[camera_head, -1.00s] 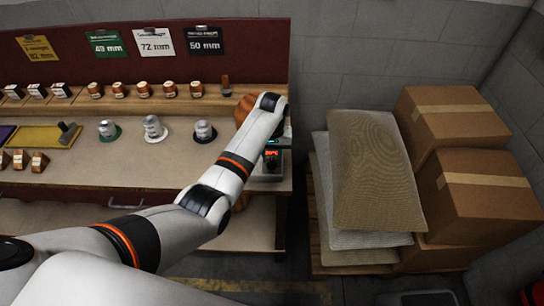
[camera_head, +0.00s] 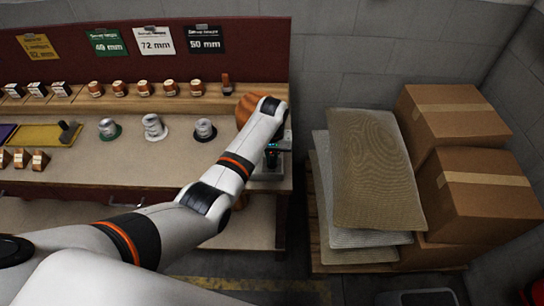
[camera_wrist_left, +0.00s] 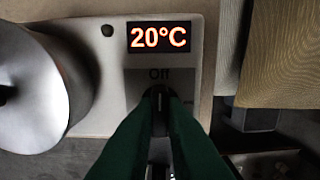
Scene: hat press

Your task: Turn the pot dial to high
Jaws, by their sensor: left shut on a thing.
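In the left wrist view the pot dial (camera_wrist_left: 159,98) is a small dark knob on a pale control panel (camera_wrist_left: 195,75). The word "Off" is printed just above it, with a fainter mark to its right. The orange display (camera_wrist_left: 158,37) above reads 20°C. My left gripper (camera_wrist_left: 158,120) has dark green fingers shut on the dial, hiding its lower part. A grey metal pot (camera_wrist_left: 30,90) stands left of the panel. In the head view my left gripper (camera_head: 271,158) is at the bench's right end, with the dial hidden. My right gripper is not in view.
A rounded orange-brown thing (camera_head: 245,108) sits behind my left arm. Sacks (camera_head: 370,170) and boxes (camera_head: 475,195) are stacked to the right, across a narrow gap.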

